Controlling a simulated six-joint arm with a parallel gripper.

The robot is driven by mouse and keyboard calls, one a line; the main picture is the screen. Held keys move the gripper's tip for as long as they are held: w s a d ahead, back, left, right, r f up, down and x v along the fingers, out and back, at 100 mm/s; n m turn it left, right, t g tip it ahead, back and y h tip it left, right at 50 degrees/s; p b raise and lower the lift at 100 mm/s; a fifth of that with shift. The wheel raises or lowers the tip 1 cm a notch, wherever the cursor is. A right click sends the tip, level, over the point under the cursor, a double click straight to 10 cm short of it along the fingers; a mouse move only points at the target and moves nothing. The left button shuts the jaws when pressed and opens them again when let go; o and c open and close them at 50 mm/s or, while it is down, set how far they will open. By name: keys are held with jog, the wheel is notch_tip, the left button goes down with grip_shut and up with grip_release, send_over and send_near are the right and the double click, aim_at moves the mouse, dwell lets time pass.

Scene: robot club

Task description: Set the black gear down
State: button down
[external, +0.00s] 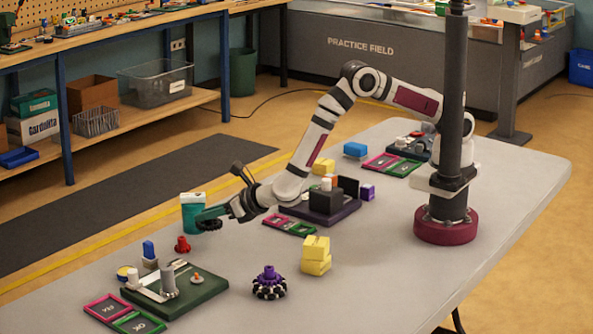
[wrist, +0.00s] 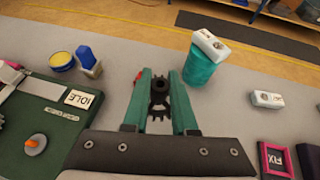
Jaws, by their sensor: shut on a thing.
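My gripper (external: 212,215) is out over the left part of the table, with its teal fingers shut on the black gear (external: 209,225). In the wrist view the gear (wrist: 158,101) sits between the fingertips of my gripper (wrist: 159,90), its toothed edge showing on both sides. The gear appears to be held above the table top; the exact height is hard to tell. A red piece (external: 182,244) stands on the table just left of and below the gear in the external view; it is mostly hidden behind the left finger in the wrist view.
A teal canister (wrist: 203,68) with a white block (wrist: 211,46) on it stands close by. A green board (external: 185,291) with posts lies nearer the front, beside a blue-topped stamp (wrist: 87,57) and yellow tin (wrist: 62,61). A purple-and-black gear stack (external: 269,284) and yellow blocks (external: 315,256) stand rightward.

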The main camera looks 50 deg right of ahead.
aim_at(204, 259)
jog(key=a+f, duration=0.1)
jog(key=s+a+f, duration=0.1)
jog(key=a, duration=0.1)
jog(key=shift+s+a+f, duration=0.1)
jog(key=shift+s+a, duration=0.05)
jog(key=shift+a, duration=0.1)
jog(key=shift+s+a+f, duration=0.1)
jog(key=shift+a+f, duration=0.05)
jog(key=shift+f, duration=0.95)
jog(key=shift+a+f, duration=0.1)
jog(key=shift+f, duration=0.95)
jog(key=shift+f, duration=0.1)
jog(key=c, duration=0.7)
grip_release()
